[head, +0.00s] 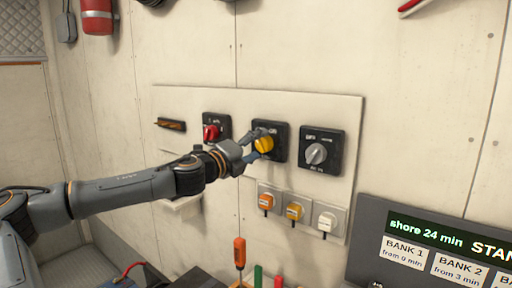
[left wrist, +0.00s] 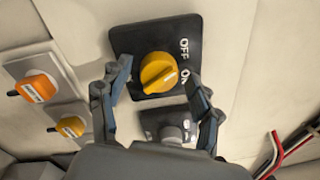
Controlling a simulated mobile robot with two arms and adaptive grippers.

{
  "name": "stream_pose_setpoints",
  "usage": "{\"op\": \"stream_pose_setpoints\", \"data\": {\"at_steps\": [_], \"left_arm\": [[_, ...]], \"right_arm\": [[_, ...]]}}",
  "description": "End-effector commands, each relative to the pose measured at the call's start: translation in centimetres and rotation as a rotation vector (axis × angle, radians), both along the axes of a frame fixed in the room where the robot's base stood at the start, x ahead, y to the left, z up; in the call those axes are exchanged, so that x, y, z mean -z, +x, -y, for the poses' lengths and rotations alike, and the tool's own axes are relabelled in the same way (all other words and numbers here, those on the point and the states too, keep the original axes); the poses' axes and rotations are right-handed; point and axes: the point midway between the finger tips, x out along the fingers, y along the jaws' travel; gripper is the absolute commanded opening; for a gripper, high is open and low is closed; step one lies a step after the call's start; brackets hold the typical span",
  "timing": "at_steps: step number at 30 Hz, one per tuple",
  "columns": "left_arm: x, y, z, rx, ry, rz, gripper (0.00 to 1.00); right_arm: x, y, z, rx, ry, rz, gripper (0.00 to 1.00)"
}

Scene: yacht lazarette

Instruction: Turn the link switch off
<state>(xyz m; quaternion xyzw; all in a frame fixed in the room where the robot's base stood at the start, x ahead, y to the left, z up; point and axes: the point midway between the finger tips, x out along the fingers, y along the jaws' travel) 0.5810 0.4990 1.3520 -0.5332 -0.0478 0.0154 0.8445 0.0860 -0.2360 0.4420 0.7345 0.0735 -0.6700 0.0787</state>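A yellow rotary knob (head: 263,145) sits on a black switch plate (head: 281,129) on the wall panel. I take it as the link switch, though its name is not readable. In the left wrist view the yellow knob (left wrist: 158,72) is beside the words OFF and ON, and its pointer mark points toward ON. My left gripper (head: 258,145) is at the knob, and in the left wrist view its fingers (left wrist: 155,95) are spread on either side of the knob's lower part. I cannot tell whether they touch it. My right gripper is out of view.
A red knob switch (head: 211,132) is to the left and a grey knob switch (head: 316,153) to the right. Below are an orange plug (head: 266,201), a yellow-orange plug (head: 294,211) and a white plug (head: 326,221). A display board (head: 440,245) stands at the lower right.

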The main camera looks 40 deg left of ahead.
Motion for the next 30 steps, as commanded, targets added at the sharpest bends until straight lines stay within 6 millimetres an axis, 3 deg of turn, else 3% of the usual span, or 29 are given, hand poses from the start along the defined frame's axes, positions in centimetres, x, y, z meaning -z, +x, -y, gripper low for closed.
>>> {"op": "stream_pose_setpoints", "data": {"at_steps": [14, 20, 30], "left_arm": [[-0.1, -1.0, 0.2, 0.002, 0.010, 0.001, 0.66], [0.1, -3.3, 0.2, -0.001, 0.003, 0.002, 0.66], [0.5, -9.1, 0.7, -0.001, 0.002, 0.001, 0.66]], "right_arm": [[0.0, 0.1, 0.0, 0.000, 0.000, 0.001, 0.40], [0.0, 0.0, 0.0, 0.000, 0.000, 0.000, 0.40], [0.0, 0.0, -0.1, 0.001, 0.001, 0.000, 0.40]]}}
